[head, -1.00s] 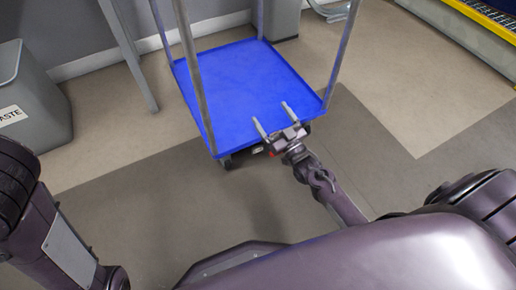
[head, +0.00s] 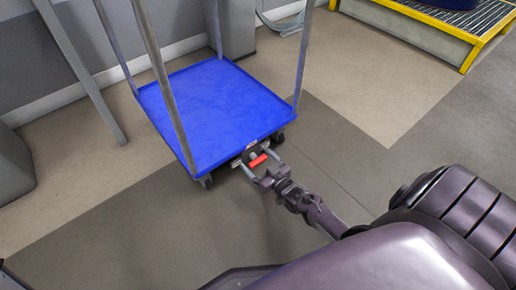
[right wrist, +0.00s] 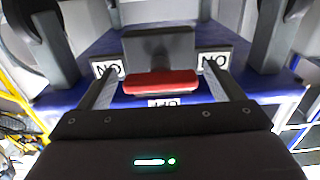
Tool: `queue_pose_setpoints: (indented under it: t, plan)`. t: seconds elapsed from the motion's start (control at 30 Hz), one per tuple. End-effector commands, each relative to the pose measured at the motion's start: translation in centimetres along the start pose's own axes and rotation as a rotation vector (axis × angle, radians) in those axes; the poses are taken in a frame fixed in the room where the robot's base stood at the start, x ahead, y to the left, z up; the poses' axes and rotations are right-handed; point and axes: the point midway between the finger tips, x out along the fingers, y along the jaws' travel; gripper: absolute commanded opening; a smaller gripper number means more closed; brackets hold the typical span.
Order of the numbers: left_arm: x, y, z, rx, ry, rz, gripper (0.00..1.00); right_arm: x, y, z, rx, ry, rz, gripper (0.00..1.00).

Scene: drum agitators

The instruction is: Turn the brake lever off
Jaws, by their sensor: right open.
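The brake lever is a red bar (head: 258,160) low on the near edge of the blue cart (head: 222,100). In the right wrist view the red lever (right wrist: 160,83) lies crosswise below a grey block (right wrist: 158,48). Labels that look like upside-down "ON" (right wrist: 214,64) flank it, and a partly hidden label (right wrist: 165,103) is under it. My right gripper (head: 259,166) is open, its fingers to either side of the lever. In the right wrist view the fingers (right wrist: 162,88) show a gap to the lever on both sides. My left gripper is out of view.
The cart has grey upright posts (head: 166,85) and dark casters (head: 206,181). A grey bin (head: 14,165) stands at the left edge, a yellow-edged platform (head: 430,28) at the upper right. The floor right of the cart is clear.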

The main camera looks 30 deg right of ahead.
Motion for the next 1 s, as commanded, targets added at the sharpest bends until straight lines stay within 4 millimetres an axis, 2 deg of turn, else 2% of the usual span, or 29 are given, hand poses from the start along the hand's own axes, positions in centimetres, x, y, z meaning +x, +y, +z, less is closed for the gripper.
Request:
queue_pose_setpoints:
  t: [0.27,0.63,1.0]
  plan:
    - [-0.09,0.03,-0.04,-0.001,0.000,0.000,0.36,0.30,-0.03,-0.07,0.000,0.000,0.000,0.87]
    - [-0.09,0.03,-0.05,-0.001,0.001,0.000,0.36,0.28,-0.02,-0.06,0.000,0.000,0.000,0.43]
    - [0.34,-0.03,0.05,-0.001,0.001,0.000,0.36,0.31,0.01,-0.21,0.069,0.001,0.001,0.43]
